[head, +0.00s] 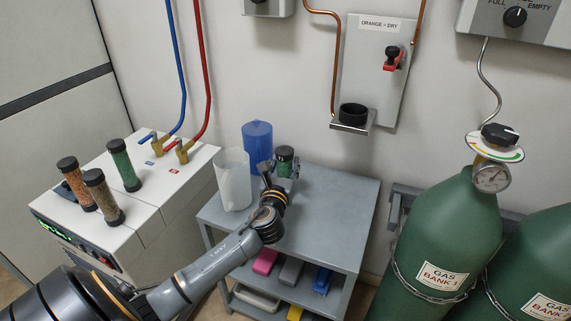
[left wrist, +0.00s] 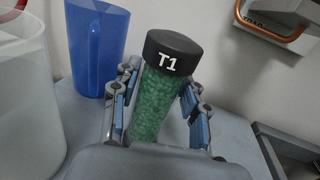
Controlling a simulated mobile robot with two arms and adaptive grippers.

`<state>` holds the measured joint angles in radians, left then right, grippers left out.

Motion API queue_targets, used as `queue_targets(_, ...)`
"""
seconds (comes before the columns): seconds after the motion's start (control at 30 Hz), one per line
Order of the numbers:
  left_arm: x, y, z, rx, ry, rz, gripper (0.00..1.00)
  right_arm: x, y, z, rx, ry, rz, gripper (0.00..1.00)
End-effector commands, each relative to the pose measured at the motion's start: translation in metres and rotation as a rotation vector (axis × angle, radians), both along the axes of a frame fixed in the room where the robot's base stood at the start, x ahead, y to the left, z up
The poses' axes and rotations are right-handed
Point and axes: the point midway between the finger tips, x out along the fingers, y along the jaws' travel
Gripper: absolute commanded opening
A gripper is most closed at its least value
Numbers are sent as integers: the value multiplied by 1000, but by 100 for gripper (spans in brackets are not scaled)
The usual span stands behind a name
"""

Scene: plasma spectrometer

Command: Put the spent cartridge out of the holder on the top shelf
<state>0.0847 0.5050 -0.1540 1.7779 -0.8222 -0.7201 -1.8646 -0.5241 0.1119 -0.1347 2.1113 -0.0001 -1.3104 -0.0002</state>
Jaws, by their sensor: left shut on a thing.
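A cartridge with green beads and a black cap marked T1 (left wrist: 156,95) is between the fingers of my left gripper (left wrist: 160,105). In the head view this cartridge (head: 285,155) and the left gripper (head: 279,172) are over the back of the grey cart's top shelf (head: 335,205). The gripper is shut on the cartridge. Its lower end is hidden, so I cannot tell whether it touches the shelf. The black holder cup (head: 353,113) on the wall panel, under the "ORANGE = DRY" sign (head: 380,24), looks empty. My right gripper is not in view.
A blue jug (head: 257,143) and a whitish beaker (head: 233,180) stand left of the gripper. The shelf's right side is clear. Orange (head: 76,185), brown (head: 104,197) and green (head: 125,166) cartridges stand on the white machine (head: 150,205). Green gas cylinders (head: 445,240) stand at right.

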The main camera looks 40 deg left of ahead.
Motion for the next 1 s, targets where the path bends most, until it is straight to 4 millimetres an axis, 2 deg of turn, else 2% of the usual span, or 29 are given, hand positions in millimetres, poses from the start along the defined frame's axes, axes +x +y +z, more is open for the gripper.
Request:
queue_targets(0.03,0,0,-1,0,0,0,50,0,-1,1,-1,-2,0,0)
queue_targets(0.1,0,0,0,0,0,0,65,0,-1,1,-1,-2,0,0)
queue_targets(0.13,0,0,0,0,0,0,67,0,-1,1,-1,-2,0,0)
queue_targets(0.53,-1,-1,5,0,-1,-1,67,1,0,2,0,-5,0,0)
queue_targets(0.67,-20,-11,3,0,3,-3,67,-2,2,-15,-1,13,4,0)
queue_targets(1.0,-85,-42,3,-2,2,-1,67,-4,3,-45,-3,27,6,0)
